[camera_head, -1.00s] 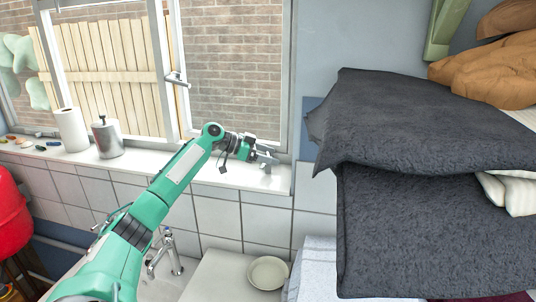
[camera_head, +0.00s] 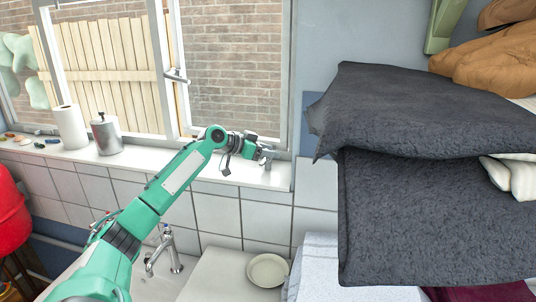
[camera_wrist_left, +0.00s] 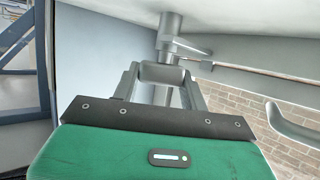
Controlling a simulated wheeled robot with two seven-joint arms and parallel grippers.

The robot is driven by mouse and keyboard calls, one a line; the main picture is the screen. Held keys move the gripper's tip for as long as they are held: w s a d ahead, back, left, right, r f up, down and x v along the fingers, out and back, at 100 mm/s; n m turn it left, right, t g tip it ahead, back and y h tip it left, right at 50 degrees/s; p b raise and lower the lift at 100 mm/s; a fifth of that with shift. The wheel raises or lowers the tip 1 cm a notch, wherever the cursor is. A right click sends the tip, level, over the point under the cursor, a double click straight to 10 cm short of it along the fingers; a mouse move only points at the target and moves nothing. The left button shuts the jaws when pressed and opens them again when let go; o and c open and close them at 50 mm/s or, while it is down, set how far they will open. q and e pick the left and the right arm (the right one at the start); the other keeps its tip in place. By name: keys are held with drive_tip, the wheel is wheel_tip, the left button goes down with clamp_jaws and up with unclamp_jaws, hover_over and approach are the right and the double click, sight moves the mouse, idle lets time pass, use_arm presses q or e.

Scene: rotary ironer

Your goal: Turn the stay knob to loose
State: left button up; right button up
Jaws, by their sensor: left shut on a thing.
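My left gripper (camera_head: 265,154) reaches in from the left over the right end of the white windowsill, close to the window frame. In the left wrist view its fingers (camera_wrist_left: 163,88) are shut on the grey stay knob (camera_wrist_left: 168,35), a short metal post joined to a thin stay bar (camera_wrist_left: 235,68). The post's upper end meets a pale surface. The fingers hide part of the knob, and its turn position cannot be told. My right gripper is not in view.
The window (camera_head: 165,60) stands with its sash handle (camera_head: 176,76) near the middle. A paper roll (camera_head: 70,127) and a metal canister (camera_head: 106,134) stand on the sill at left. Dark folded cushions (camera_head: 430,200) fill the right. A tap (camera_head: 168,250) and a plate (camera_head: 267,270) are below.

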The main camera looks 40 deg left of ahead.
use_arm(q)
drive_tip(key=shift+r+n+t+y+p, duration=0.1)
drive_tip(key=shift+n+t+y+p, duration=0.25)
drive_tip(key=shift+n+y, duration=0.6)
drive_tip(key=n+y+p, duration=0.2)
drive_tip(key=y, duration=0.1)
drive_tip(key=shift+d+r+n+y, duration=0.1)
drive_tip(key=shift+n+y, duration=0.15)
drive_tip(key=shift+n, duration=0.1)
drive_tip(key=n+y+p, duration=0.1)
drive_tip(key=n+y, duration=0.1)
drive_tip(key=shift+y+p, duration=0.3)
drive_tip(key=shift+p, duration=0.1)
drive_tip(key=shift+n+y, duration=0.8)
drive_tip(key=shift+f, duration=0.2)
drive_tip(key=o, duration=1)
